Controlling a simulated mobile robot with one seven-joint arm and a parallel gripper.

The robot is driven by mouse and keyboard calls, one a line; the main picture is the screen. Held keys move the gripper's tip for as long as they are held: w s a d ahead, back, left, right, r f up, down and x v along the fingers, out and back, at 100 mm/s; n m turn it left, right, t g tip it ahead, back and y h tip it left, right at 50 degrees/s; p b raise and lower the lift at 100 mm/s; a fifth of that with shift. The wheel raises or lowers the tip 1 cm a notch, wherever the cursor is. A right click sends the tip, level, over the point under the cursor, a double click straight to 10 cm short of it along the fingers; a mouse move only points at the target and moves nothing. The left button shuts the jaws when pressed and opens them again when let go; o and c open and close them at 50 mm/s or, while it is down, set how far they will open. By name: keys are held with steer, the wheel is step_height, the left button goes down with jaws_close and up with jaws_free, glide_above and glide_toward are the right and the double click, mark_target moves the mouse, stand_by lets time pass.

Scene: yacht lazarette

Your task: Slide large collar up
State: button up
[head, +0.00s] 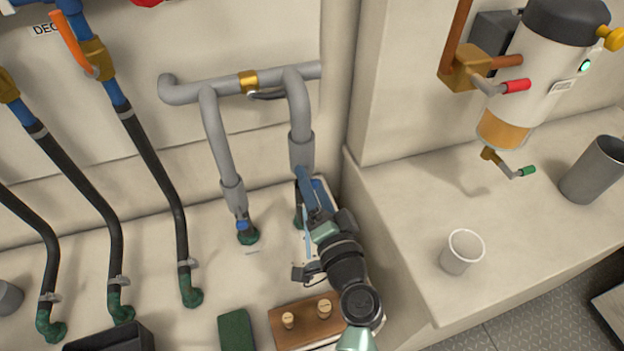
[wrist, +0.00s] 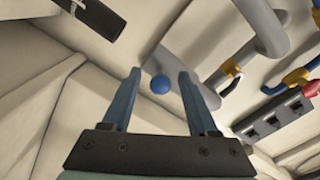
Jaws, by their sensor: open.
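Two grey pipes drop from a grey crossbar, each with a wider grey collar low on it: a left collar (head: 233,194) and a right collar (head: 302,152). The right one looks slightly bigger.
Black hoses (head: 155,180) with green ends stand at the left. A wooden board (head: 290,322) with two pegs and a green block (head: 236,330) lie in front.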

steer(key=shift+w, duration=0.15)
jaws_close()
stand_by(1.4)
